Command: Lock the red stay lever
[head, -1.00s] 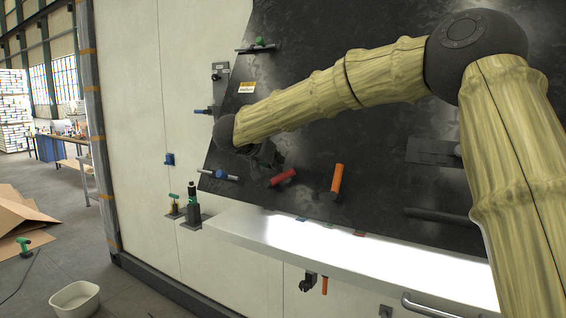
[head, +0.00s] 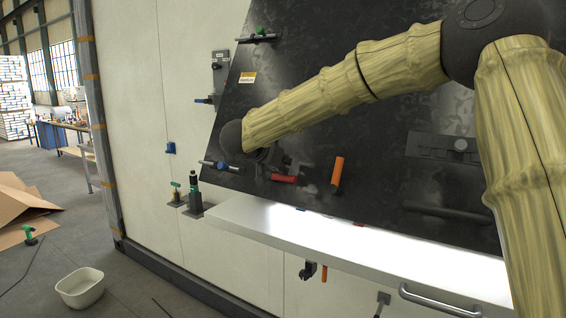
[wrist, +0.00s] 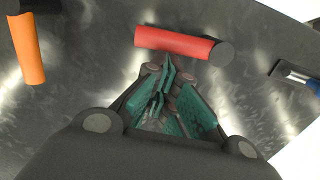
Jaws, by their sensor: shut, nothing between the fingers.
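The red stay lever (head: 284,179) is on the dark tilted panel, lying about level in the head view. In the wrist view the red lever (wrist: 174,41) runs across the top middle, with its black hub (wrist: 222,53) at the right end. My gripper (head: 275,163) is beside the lever's upper edge in the head view, partly hidden by my wrist. In the wrist view my gripper (wrist: 167,68) has its green fingers together, with nothing between them. The fingertips are right at the lever's near long side; I cannot tell whether they touch it.
An orange handle (head: 337,172) stands upright right of the lever; it also shows in the wrist view (wrist: 27,48). A blue-handled latch (head: 221,166) is to the left. A white ledge (head: 240,217) runs below the panel. A white tub (head: 80,288) is on the floor.

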